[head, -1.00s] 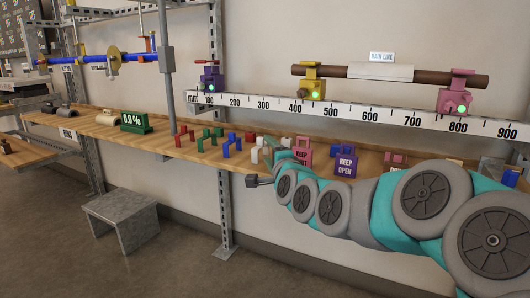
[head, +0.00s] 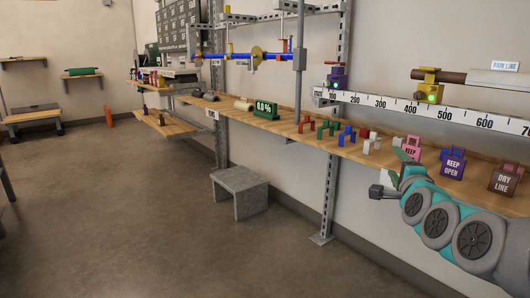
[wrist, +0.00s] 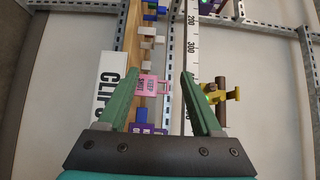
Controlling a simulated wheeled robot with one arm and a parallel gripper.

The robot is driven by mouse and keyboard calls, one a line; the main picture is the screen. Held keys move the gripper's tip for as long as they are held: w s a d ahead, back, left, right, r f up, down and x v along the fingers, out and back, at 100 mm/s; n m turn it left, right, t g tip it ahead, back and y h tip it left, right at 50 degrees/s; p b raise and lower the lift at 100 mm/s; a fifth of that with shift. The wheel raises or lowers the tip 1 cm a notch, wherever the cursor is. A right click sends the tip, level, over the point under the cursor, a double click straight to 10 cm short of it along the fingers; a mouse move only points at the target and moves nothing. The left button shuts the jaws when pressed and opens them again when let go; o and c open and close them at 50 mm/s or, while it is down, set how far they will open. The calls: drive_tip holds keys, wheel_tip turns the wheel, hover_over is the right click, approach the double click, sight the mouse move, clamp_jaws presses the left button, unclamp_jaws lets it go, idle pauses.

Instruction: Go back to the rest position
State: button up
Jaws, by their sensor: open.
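My gripper (wrist: 164,98) is open in the wrist view, its two green fingers spread with nothing held between them. A pink tag (wrist: 148,85) shows beyond and between the fingers, apart from them as far as I can tell. In the head view my arm comes in from the lower right, and the gripper end (head: 391,186) is near the front edge of the wooden shelf (head: 330,150), partly hidden by my own arm. The pink tag (head: 411,147), a purple "KEEP OPEN" tag (head: 453,164) and a brown "DRY LINE" tag (head: 505,178) stand on that shelf.
A numbered rail (head: 400,107) runs above the shelf, with a yellow clamp (head: 430,88) and a purple clamp (head: 337,77). Several small coloured clips (head: 323,128) stand on the shelf. A grey stool (head: 240,190) is below. The floor (head: 120,200) at left is open.

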drive_tip(key=s+a+f+n+g+y+p, duration=0.2)
drive_tip(key=s+a+f+n+g+y, duration=0.2)
drive_tip(key=s+a+f+n+g, duration=0.9)
drive_tip(key=s+f+n+g, duration=0.1)
drive_tip(key=s, duration=0.7)
drive_tip(key=s+a+f+n+g+p, duration=0.1)
drive_tip(key=s+a+f+n+g, duration=0.1)
drive_tip(key=s, duration=0.8)
drive_tip(key=s+a+f+n+g+h+p, duration=0.1)
drive_tip(key=s+f, duration=0.4)
drive_tip(key=s, duration=0.5)
drive_tip(key=a+n+g, duration=0.1)
drive_tip(key=n+g, duration=0.1)
drive_tip(key=shift+s+n+g, duration=0.2)
drive_tip(key=shift+n+g, duration=0.1)
drive_tip(key=shift+n, duration=0.1)
drive_tip(key=shift+w, duration=0.1)
drive_tip(key=shift+c, duration=0.3)
